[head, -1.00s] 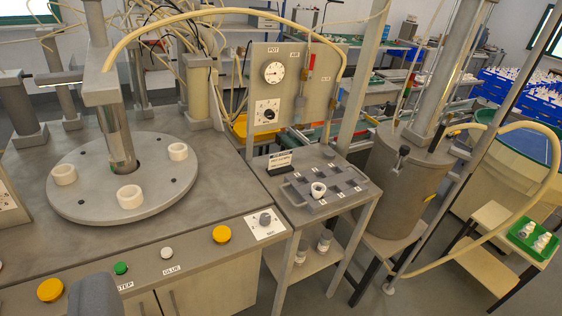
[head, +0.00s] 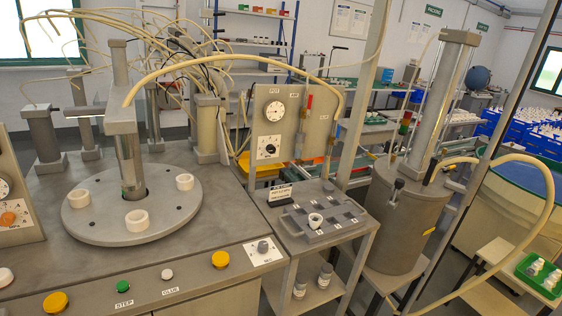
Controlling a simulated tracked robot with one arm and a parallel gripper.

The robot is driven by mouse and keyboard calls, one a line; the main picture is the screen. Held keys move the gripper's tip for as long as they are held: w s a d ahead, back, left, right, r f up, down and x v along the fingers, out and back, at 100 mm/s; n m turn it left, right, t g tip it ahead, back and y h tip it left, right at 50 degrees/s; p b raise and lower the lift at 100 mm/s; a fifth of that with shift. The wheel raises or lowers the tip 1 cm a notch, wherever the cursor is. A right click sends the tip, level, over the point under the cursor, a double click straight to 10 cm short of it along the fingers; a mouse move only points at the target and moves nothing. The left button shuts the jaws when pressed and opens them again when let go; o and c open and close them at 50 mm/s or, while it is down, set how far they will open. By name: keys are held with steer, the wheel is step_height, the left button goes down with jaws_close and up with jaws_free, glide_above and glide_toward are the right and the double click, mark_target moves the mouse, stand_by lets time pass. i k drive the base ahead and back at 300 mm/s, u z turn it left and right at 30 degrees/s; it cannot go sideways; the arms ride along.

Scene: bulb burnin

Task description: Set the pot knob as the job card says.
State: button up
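The pot panel (head: 290,128) is an upright grey plate behind the small side table. It carries a round white gauge (head: 274,109) at the top and, below it, the pot knob (head: 269,149), a dark knob on a white dial plate. The knob's exact setting is too small to read. A small dark stand with a white label, perhaps the job card (head: 281,193), stands on the side table; its text is not clearly legible. My gripper is not in view.
A round turntable (head: 100,225) with white rings stands at left. Buttons line the bench front, including a yellow one (head: 221,259). A grey tray (head: 335,232) with a white cup sits on the side table. A large grey pot (head: 400,220) and an arching hose stand at right.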

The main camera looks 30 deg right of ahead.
mark_target(270, 149)
steer(key=k, duration=1)
steer(key=z, duration=0.65)
steer(key=i, duration=2.25)
steer(key=u, duration=0.6)
